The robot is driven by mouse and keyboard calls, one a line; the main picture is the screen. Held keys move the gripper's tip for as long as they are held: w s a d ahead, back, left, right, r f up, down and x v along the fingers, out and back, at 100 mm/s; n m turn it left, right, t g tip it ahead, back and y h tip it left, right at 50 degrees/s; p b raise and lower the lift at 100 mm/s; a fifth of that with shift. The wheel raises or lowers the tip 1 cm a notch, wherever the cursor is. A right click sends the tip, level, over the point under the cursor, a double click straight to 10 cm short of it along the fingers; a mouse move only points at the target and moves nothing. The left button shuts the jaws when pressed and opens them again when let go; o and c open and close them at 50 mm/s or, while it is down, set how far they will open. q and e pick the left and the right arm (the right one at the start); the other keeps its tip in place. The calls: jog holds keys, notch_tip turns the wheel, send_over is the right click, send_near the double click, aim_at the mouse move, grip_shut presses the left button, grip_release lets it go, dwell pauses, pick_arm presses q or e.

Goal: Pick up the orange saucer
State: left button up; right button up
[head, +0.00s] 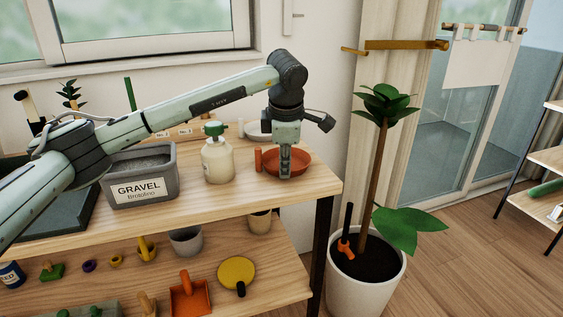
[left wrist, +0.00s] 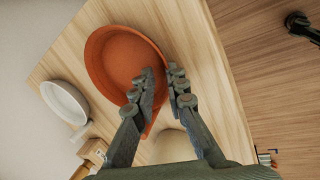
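The orange saucer (head: 308,158) is a round, shallow dish lying on the right end of the wooden upper shelf. It also shows in the left wrist view (left wrist: 112,58). My left gripper (head: 285,176) points down at the saucer. In the left wrist view, my left gripper (left wrist: 164,76) has one finger over the inside of the saucer and the other just outside its right rim. A narrow gap shows between the fingertips, with the rim between them. I cannot see whether either finger touches it. My right gripper is not in view.
A cream spray bottle (head: 217,160) and a grey gravel tub (head: 140,188) stand left of the saucer. A white dish (head: 258,131) lies behind it. The shelf's right edge (head: 336,186) is close, with a potted plant (head: 364,275) beyond.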

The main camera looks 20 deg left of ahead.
pick_arm(q)
jog(key=shift+f, duration=0.2)
jog(key=shift+c, duration=0.6)
grip_shut()
jog(key=shift+r, duration=0.1)
